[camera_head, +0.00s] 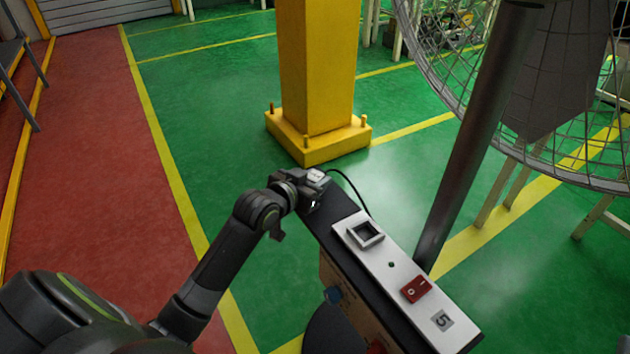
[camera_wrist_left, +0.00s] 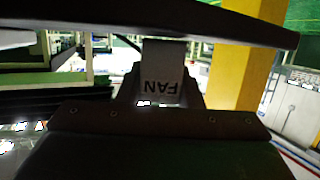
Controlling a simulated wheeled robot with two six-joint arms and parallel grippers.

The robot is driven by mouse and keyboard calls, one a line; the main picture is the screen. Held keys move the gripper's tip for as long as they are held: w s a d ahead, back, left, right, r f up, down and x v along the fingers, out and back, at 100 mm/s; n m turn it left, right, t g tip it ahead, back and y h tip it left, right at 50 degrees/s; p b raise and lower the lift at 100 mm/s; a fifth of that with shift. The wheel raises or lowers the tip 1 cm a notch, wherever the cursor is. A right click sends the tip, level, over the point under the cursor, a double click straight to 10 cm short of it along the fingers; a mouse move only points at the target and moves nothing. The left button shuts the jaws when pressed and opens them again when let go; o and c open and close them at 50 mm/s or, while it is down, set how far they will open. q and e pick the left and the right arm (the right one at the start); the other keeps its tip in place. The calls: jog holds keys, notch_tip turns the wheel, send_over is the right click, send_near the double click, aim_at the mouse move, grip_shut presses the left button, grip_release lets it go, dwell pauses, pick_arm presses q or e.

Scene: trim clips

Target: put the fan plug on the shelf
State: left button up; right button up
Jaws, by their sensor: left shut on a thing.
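My left gripper (camera_head: 312,190) is shut on the fan plug at the far left end of a black-topped box. The plug (camera_head: 317,175) shows as a small light grey piece at the jaws, with a black cable curving right from it. In the left wrist view the plug's grey face (camera_wrist_left: 162,72) shows between dark gripper parts, its label FAN upside down. A dark ledge (camera_head: 328,203) lies beside the gripper; I cannot tell whether it is the shelf or whether the plug touches it. My right gripper is not in view.
The box's white panel (camera_head: 402,275) has an empty-looking square socket (camera_head: 364,234), a red rocker switch (camera_head: 416,289) and a label 5. A grey pole (camera_head: 478,140) rises behind it to a large caged fan (camera_head: 560,80). A yellow pillar (camera_head: 318,75) stands beyond.

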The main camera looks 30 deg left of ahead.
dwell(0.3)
pick_arm(q)
jog(key=o, duration=0.5)
jog(key=shift+f, duration=0.15)
jog(key=o, duration=0.5)
